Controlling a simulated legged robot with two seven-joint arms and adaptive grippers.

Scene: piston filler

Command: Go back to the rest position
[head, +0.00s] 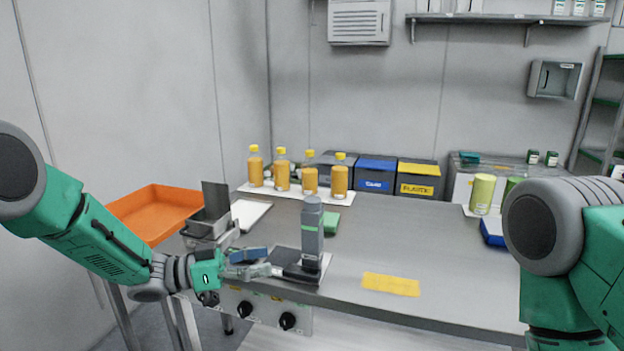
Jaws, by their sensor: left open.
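My left arm comes in from the left, and its gripper (262,264) is at the front edge of the table, just left of the piston filler (310,232). The gripper is open, with its fingers pointing right toward the filler's dark base. I see nothing held between the fingers. Whether the fingertips touch the base I cannot tell. My right arm shows at the right edge only as its upper links; its gripper is out of view.
On the grey table (400,240) stand several orange bottles (310,180) on a white tray, a blue bin (376,174) and a yellow-labelled bin (418,180). A yellow mat (391,285) lies at front. An orange tray (150,213) is left. The table's centre right is clear.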

